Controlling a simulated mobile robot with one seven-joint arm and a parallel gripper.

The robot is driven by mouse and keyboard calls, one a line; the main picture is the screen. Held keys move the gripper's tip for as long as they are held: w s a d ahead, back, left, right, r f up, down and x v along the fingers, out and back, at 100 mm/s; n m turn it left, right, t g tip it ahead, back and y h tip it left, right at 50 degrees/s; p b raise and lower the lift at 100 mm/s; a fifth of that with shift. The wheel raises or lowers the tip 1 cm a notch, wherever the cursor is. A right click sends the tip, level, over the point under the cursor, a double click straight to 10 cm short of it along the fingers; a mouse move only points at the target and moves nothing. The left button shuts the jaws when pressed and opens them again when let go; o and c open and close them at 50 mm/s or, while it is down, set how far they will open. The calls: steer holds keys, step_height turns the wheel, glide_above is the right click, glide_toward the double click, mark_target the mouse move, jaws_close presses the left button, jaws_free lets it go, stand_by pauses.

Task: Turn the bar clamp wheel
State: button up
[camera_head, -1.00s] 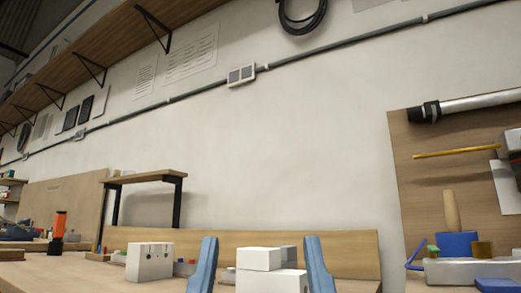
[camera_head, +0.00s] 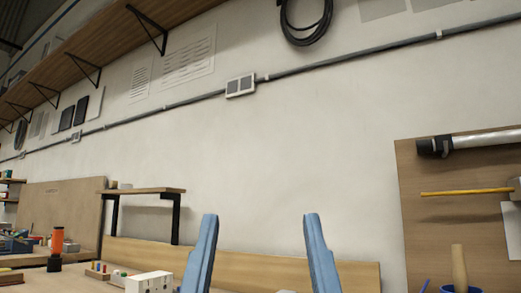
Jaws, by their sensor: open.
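My gripper (camera_head: 261,250) shows at the bottom centre as two blue fingers standing well apart, open, with nothing between them but the wall and a wooden backboard behind. I do not make out a bar clamp or its wheel in this view. A long grey bar with a black end (camera_head: 475,141) is fixed on the wooden panel at the right, but I cannot tell whether it belongs to a clamp.
A workbench (camera_head: 30,281) runs along the bottom left. On it stand a white block (camera_head: 149,282), an orange and black tool (camera_head: 57,247) and a small raised shelf (camera_head: 146,190). A blue holder with a wooden handle (camera_head: 459,267) is at lower right.

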step_height(320, 180, up, 6)
steer(key=p, duration=0.5)
stand_by(0.4)
